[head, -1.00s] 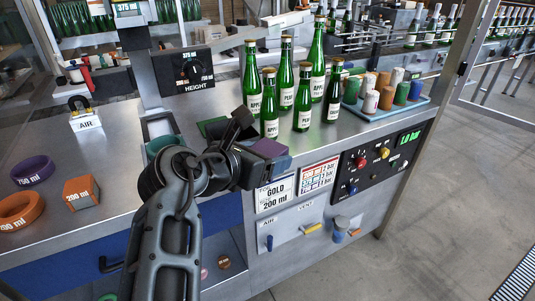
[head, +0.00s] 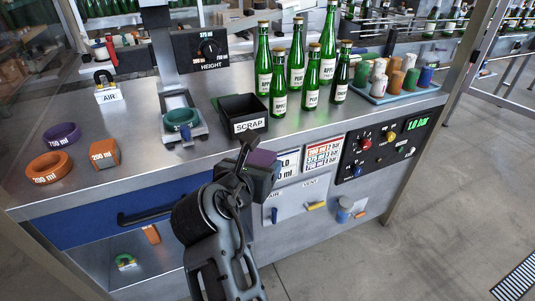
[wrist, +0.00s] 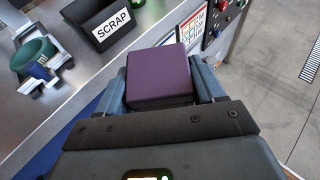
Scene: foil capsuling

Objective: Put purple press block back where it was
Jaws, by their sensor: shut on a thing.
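The purple press block (wrist: 159,75) sits between the two fingers of my gripper (wrist: 165,88) in the wrist view, and the fingers are shut on it. In the head view the block (head: 262,158) shows only partly, behind my gripper (head: 256,165). An orange 200 ml block (head: 104,153) stands on the bench at the left.
The scrap bin (head: 243,116) stands near the bench edge. A green ring (head: 180,119) rests in the press at its left. Purple (head: 62,134) and orange (head: 48,166) rings lie far left. Green bottles (head: 298,58) stand at the back. An open lower shelf holds an orange block (head: 151,234) and green ring (head: 125,261).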

